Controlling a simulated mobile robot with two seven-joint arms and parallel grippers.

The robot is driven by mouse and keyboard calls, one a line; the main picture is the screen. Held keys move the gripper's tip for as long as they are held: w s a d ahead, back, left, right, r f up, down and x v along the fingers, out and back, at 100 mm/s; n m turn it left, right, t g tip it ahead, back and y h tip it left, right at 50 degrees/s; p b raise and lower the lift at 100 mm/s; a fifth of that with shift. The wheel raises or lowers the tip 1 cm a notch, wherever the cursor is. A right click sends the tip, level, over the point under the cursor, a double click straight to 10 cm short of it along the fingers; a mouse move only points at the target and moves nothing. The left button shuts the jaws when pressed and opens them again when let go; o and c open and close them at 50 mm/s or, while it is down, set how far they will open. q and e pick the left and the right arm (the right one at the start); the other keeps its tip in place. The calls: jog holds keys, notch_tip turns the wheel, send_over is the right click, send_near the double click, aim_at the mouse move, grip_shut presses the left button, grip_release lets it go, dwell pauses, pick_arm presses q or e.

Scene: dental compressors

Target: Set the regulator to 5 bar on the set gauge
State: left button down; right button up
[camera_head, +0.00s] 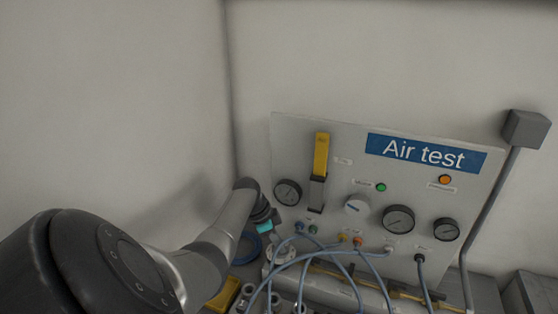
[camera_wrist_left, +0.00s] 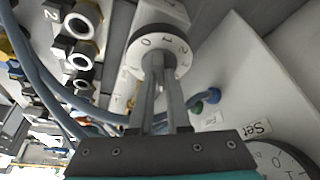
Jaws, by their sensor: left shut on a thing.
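The regulator knob (camera_wrist_left: 178,45) is a round white dial with black numbers, 0, 1 and 2 among them, in the left wrist view. My left gripper (camera_wrist_left: 162,66) is shut on its raised grey middle. The set gauge (camera_wrist_left: 283,160), beside its "Set" label (camera_wrist_left: 256,129), is cut off at the lower right of that view; its needle cannot be read. In the head view my left gripper (camera_head: 268,217) is at the left edge of the test panel (camera_head: 335,150), below a round gauge (camera_head: 287,192). The held knob is hard to make out there. My right gripper is not in view.
The "Air test" panel also carries a yellow-topped flow tube (camera_head: 320,160), a white dial (camera_head: 357,206) and two more gauges (camera_head: 398,219) (camera_head: 446,229). Blue-grey hoses (camera_head: 345,264) loop in front. Several fittings (camera_wrist_left: 82,22) stand close left of the knob in the wrist view.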

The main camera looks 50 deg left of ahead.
pick_arm(q)
jog(key=c, duration=0.9)
grip_release()
jog(key=shift+s+a+r, duration=0.15)
jog(key=shift+r, duration=0.4)
jog(key=p+v, duration=0.2)
jog(key=v, duration=1.2)
jog(key=shift+r, duration=0.1)
jog(key=shift+s, duration=0.1)
